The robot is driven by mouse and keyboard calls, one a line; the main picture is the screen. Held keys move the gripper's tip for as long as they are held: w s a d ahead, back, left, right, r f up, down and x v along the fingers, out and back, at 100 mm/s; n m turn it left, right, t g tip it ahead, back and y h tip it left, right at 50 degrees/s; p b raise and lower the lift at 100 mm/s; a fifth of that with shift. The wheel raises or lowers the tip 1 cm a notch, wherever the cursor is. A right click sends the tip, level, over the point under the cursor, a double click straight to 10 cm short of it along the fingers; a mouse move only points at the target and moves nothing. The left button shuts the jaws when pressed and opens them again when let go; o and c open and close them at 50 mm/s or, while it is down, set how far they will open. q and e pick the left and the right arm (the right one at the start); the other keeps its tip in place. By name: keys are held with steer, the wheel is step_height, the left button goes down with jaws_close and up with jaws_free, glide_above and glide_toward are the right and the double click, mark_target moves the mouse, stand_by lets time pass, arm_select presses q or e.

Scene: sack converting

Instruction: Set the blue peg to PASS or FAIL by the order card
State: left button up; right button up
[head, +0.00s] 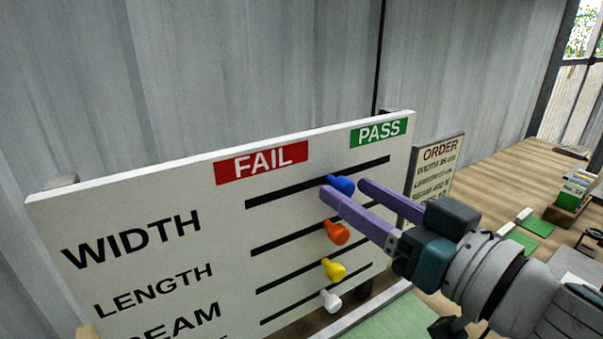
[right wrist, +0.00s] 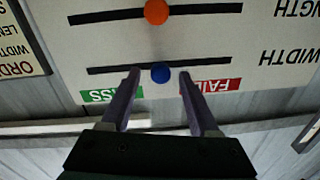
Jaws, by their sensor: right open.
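The blue peg (head: 341,184) sits near the middle of the top slot, the WIDTH row, on the white board (head: 150,215). A red FAIL label (head: 262,162) is above the slot's left part and a green PASS label (head: 378,132) above its right end. My right gripper (head: 344,187) is open, with one purple finger on each side of the blue peg. In the right wrist view the blue peg (right wrist: 161,72) shows between the fingertips, with gaps on both sides. The order card (head: 436,170) stands behind the board's right end; its small print is hard to read. My left gripper is not in view.
Orange (head: 336,232), yellow (head: 334,269) and white (head: 331,301) pegs sit in the slots below. A wooden bench (head: 500,190) extends right, with green pieces (head: 535,226) and a small box holder (head: 572,195). A grey corrugated wall is behind.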

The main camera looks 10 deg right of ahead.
steer(key=shift+w+a, duration=0.25)
steer(key=shift+w, duration=0.3)
jaws_close()
stand_by(1.1)
